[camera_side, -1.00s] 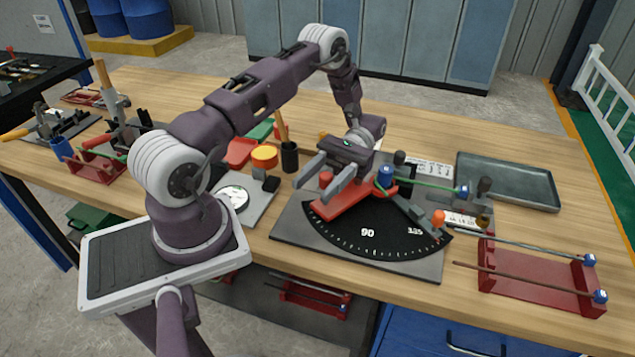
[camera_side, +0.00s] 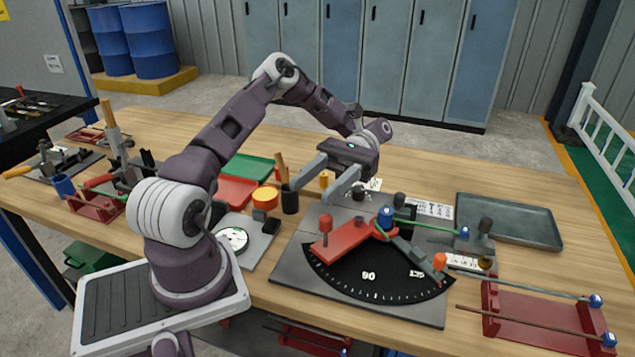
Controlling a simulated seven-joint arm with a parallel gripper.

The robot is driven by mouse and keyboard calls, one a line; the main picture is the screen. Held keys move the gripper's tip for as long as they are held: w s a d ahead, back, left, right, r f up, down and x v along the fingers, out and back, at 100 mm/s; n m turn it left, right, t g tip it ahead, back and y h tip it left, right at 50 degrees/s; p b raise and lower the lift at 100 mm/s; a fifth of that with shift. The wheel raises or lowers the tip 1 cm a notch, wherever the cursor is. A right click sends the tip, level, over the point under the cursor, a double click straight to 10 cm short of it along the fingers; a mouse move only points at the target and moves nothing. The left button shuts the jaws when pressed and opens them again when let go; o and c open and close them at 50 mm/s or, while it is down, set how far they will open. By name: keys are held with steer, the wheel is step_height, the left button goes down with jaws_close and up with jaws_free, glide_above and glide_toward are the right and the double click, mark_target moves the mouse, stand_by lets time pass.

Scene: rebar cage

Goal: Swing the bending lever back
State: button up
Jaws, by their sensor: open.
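The bending lever is a red arm (camera_side: 345,240) with an upright red knob (camera_side: 326,224) at its left end. It lies over the left end of the black angle dial (camera_side: 385,280), well left of the 90 mark. Its inner end is near the blue-topped pivot (camera_side: 385,212). A green rod (camera_side: 432,224) runs from the pivot to the right. A grey arm with an orange knob (camera_side: 439,261) lies near the 135 mark. My gripper (camera_side: 312,188) is open and empty, above and behind the red knob, apart from it.
A red rack (camera_side: 540,320) with blue-ended rods stands at the right front. A grey tray (camera_side: 510,222) lies at the back right. A black cup (camera_side: 290,198) and a yellow-orange pot (camera_side: 265,198) stand left of the bender. Bare wood lies behind the tray.

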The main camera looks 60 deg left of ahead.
steer(key=shift+r, duration=0.2)
steer(key=shift+d, duration=0.15)
steer(key=c, duration=0.3)
steer(key=d+f+m+t+y, duration=0.1)
steer(key=m+y, duration=0.1)
steer(key=s+d+f+m+t+y, duration=0.1)
steer(key=d+m+t+y, duration=0.1)
steer(key=d+f+m+t+y, duration=0.1)
steer(key=d+f+m+y, duration=0.1)
steer(key=m+y, duration=0.1)
steer(key=shift+s+t, duration=0.15)
steer(key=shift+t, duration=0.15)
jaws_close()
steer(key=w+d+f+m+t+y, duration=0.2)
steer(key=w+d+m+t+y, duration=0.3)
steer(key=m+t, duration=0.7)
steer(key=f, duration=0.3)
steer(key=a+f+m+g, duration=0.1)
steer(key=f, duration=0.2)
steer(key=f+m, duration=0.1)
steer(key=f, duration=0.2)
steer(key=shift+s+a+f+g, duration=0.2)
steer(key=shift+s+a+g, duration=0.1)
steer(key=shift+a+g, duration=0.1)
steer(key=a, duration=0.2)
steer(key=shift+s+a+f, duration=0.1)
steer(key=shift+s+a, duration=0.4)
steer(key=shift+a, duration=0.5)
